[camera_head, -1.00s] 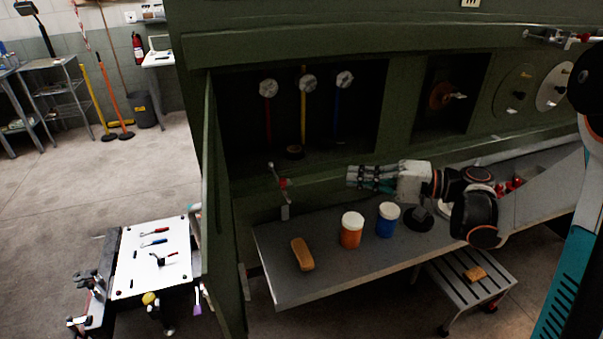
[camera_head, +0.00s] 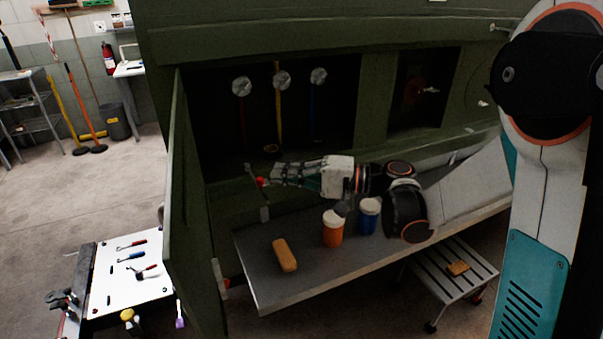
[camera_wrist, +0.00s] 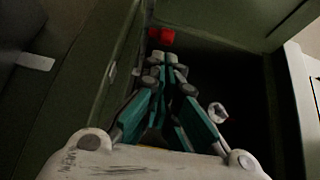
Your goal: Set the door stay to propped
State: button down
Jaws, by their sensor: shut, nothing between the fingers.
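The door stay (camera_head: 250,171) is a small thin lever with a red part, at the lower left of the green panel's opening in the head view. Its red part (camera_wrist: 162,37) shows just beyond my fingertips in the wrist view. My gripper (camera_head: 274,175) points left, with its fingertips very close to the red part. Whether they touch it I cannot tell. In the wrist view my gripper's fingertips (camera_wrist: 166,60) are together and nothing shows between them. The open green door (camera_head: 180,215) stands on the left. My fingers partly cover the stay.
Below my arm, a grey shelf (camera_head: 275,294) carries an orange jar (camera_head: 333,232), a blue jar (camera_head: 368,218) and a tan block (camera_head: 285,254). A step stool (camera_head: 450,270) stands at the lower right. A tool board (camera_head: 115,290) is at the lower left.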

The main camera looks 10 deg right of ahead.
jog(key=shift+s+a, duration=0.15)
jog(key=shift+a, duration=0.3)
jog(key=shift+a, duration=0.1)
jog(key=s+a+m+t, duration=0.1)
jog(key=a+m+t+h, duration=0.1)
jog(key=a, duration=0.1)
jog(key=s+a+t, duration=0.1)
jog(key=shift+s+a+m+t+h+b, duration=0.35)
jog(key=shift+m+t+h, duration=0.05)
jog(key=shift+f, duration=0.1)
